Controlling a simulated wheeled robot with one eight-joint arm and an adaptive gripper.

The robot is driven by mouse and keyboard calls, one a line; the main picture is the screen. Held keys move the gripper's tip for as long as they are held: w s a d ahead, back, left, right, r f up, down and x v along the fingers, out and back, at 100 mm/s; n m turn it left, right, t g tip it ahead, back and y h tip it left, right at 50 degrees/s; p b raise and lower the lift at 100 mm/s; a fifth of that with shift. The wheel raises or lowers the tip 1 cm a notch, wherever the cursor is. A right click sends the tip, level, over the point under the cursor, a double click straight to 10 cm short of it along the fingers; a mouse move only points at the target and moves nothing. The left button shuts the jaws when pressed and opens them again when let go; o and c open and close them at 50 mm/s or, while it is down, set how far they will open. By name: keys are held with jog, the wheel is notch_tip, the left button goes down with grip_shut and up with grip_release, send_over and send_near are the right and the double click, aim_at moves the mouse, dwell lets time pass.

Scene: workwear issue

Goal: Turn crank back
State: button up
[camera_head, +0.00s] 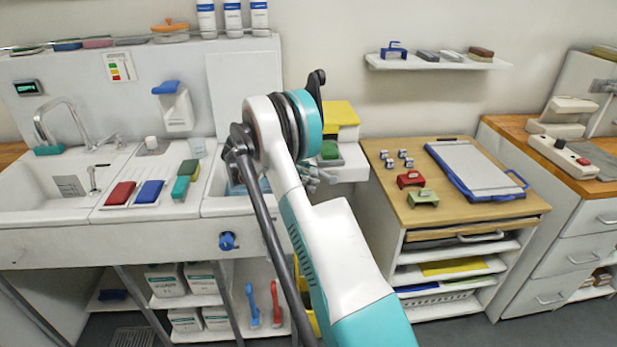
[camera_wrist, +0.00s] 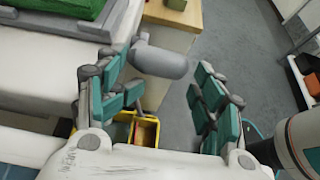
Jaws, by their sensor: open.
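In the wrist view, a grey rounded crank handle (camera_wrist: 160,63) juts out from the side of a white unit (camera_wrist: 75,65). My gripper (camera_wrist: 160,92) is open, with one teal-and-grey finger on each side of the handle's line. The handle is near the fingertips, and I cannot tell whether either finger touches it. In the head view, my gripper (camera_head: 318,176) is partly hidden behind my arm, at the front of the white unit (camera_head: 350,165) with yellow and green parts on top. The crank cannot be made out clearly there.
A wooden-topped cabinet (camera_head: 400,221) with a blue-edged clipboard (camera_head: 478,168) and small blocks stands right of the unit. A sink counter (camera_head: 105,214) is at left. A yellow bin (camera_wrist: 146,132) is below my gripper.

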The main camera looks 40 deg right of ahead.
jog(key=v, duration=0.7)
jog(key=shift+w+a+r, duration=0.15)
jog(key=shift+w+a, duration=0.1)
jog(key=shift+a, duration=0.1)
